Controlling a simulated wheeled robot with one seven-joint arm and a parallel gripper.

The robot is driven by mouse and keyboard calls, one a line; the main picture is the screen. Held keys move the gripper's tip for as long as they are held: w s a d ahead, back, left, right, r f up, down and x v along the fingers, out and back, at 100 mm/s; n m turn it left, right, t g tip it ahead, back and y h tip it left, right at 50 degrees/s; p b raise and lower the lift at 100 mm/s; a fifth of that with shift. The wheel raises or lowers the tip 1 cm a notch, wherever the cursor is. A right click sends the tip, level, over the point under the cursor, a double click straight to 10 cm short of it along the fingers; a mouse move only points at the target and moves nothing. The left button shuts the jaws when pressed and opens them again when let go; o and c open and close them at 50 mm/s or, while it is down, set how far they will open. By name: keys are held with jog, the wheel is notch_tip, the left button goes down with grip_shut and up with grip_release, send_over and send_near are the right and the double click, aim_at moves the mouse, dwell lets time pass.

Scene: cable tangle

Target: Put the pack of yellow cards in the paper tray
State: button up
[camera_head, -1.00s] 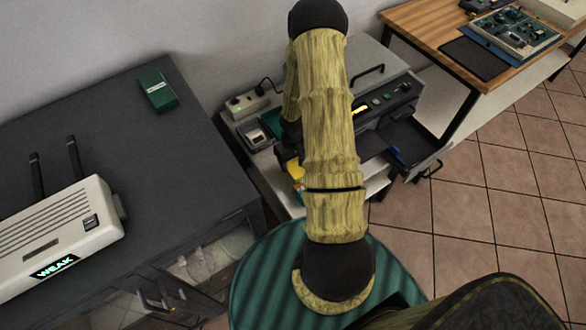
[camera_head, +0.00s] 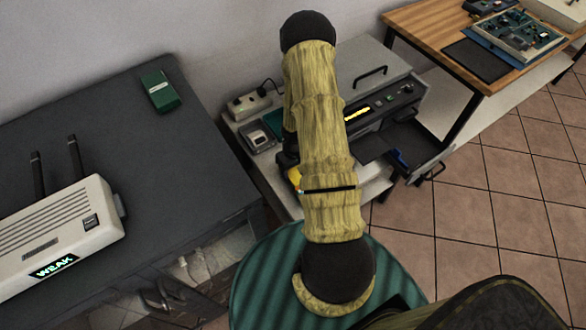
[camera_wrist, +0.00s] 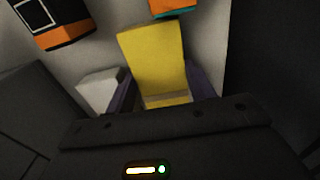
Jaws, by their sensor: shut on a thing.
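The pack of yellow cards (camera_wrist: 152,58) stands in the middle of the wrist view. My gripper (camera_wrist: 160,92) is shut on its lower end, with a dark purple finger on each side. In the head view a small bit of yellow (camera_head: 295,177) shows beside my arm, which hides most of the gripper and pack. A dark open tray (camera_head: 412,140) sticks out at the front right of the grey machine; it looks like the paper tray. A small blue thing lies in or at its near end. The gripper is left of this tray, apart from it.
A power strip (camera_head: 250,103) and a small grey device (camera_head: 256,137) stand left of the machine (camera_head: 372,75). A dark cabinet (camera_head: 130,130) bears a white router (camera_head: 62,225).

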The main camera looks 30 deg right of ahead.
aim_at(294, 171)
jog(key=o, duration=0.7)
jog(key=shift+o, duration=0.2)
notch_tip(294, 171, up, 12)
jog(key=p, duration=0.1)
jog(key=shift+p, duration=0.3)
jog(key=shift+r, duration=0.1)
